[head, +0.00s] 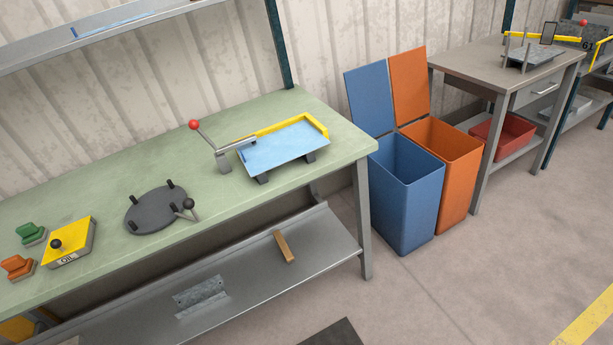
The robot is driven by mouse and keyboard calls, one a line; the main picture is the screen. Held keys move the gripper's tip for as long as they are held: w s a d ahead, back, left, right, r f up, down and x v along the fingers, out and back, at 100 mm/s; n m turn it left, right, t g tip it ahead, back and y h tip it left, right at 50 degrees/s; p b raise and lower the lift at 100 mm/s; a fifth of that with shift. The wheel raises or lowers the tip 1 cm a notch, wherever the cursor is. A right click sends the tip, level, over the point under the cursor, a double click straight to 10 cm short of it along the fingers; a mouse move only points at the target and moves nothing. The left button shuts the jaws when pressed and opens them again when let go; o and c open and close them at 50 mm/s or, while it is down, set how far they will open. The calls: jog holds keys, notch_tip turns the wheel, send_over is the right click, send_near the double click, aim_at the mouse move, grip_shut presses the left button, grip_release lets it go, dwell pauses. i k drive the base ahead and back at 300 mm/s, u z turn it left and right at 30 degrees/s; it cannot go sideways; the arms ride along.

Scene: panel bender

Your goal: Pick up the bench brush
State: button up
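I cannot make out a bench brush for certain. A narrow tan wooden piece (284,246) lies on the metal lower shelf (323,252) of the green workbench, near its right end. It may be the brush, but no bristles show. My gripper is not in view.
The green benchtop (95,210) holds a blue panel bender (285,148) with a red-knobbed lever, a dark round plate (155,210), a yellow box (70,243) and small green and orange blocks. Blue (406,205) and orange (453,170) bins stand open right of the bench. The right floor is clear.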

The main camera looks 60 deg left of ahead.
aim_at(289, 255)
jog(key=u, duration=0.1)
jog(key=k, duration=1.35)
jog(key=u, duration=1.3)
jog(key=i, duration=1)
jog(key=z, duration=0.1)
